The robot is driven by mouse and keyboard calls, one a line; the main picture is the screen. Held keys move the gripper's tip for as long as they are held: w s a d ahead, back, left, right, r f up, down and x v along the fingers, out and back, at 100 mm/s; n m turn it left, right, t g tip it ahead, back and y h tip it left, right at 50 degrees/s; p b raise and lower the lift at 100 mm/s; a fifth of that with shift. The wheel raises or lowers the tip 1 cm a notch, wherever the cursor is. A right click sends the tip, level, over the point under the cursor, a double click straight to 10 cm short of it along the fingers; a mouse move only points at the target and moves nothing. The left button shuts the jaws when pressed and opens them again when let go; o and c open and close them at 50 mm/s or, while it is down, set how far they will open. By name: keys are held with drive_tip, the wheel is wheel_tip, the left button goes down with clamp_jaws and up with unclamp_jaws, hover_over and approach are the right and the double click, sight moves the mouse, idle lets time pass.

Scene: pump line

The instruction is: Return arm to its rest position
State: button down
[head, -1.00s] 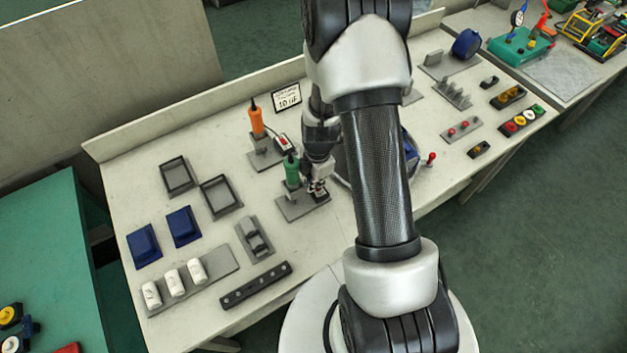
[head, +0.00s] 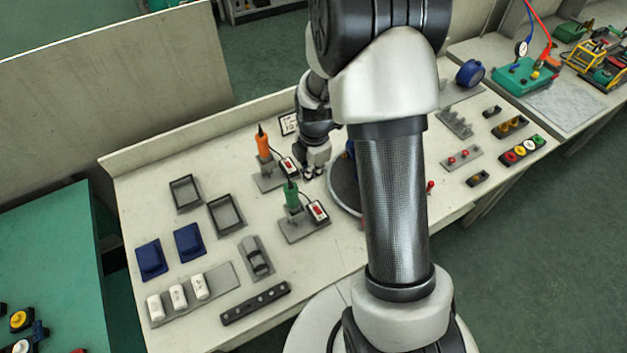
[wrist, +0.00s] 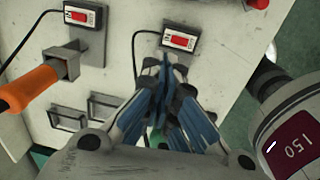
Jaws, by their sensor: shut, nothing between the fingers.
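My gripper (head: 313,172) hangs above the workbench, just right of the two upright screwdriver-like tools. In the wrist view my gripper (wrist: 168,85) has its blue-padded fingers together, with nothing between them. My arm crosses the middle of the head view and hides part of the bench. The orange-handled tool (head: 262,143) stands in its holder to the left of my gripper. The green-handled tool (head: 291,195) stands nearer, below my gripper in the picture. Each has a box with a red switch beside it; one such box (wrist: 182,41) shows beyond the fingertips in the wrist view.
A round dark fixture (head: 343,190) is partly hidden behind my arm. Black trays (head: 226,213), blue blocks (head: 188,241) and white cylinders (head: 178,297) occupy the bench's left. Red-topped pins (head: 463,158) and coloured buttons (head: 522,150) lie at right.

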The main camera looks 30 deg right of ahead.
drive_tip(key=shift+w+a+r, duration=0.1)
drive_tip(key=shift+r, duration=0.15)
idle(0.3)
drive_tip(key=s+a+r+m+t+b, duration=0.1)
drive_tip(key=s+a+r+m, duration=0.25)
drive_tip(key=r, duration=0.45)
drive_tip(key=s+a+r+m+t+b, duration=0.1)
drive_tip(key=s+a+r+m, duration=0.1)
drive_tip(key=s+r+m, duration=0.45)
drive_tip(key=s+a+r+m+t, duration=0.1)
drive_tip(key=s+a+r+m, duration=0.1)
drive_tip(key=s, duration=0.4)
drive_tip(key=s+a+r+m+b, duration=0.1)
drive_tip(key=s+a+r+m, duration=0.1)
drive_tip(key=s+r+m, duration=0.2)
drive_tip(key=shift+s+a+r+m+t+b, duration=0.15)
drive_tip(key=shift+s+r+m+t+b, duration=0.2)
drive_tip(key=shift+s+m, duration=0.8)
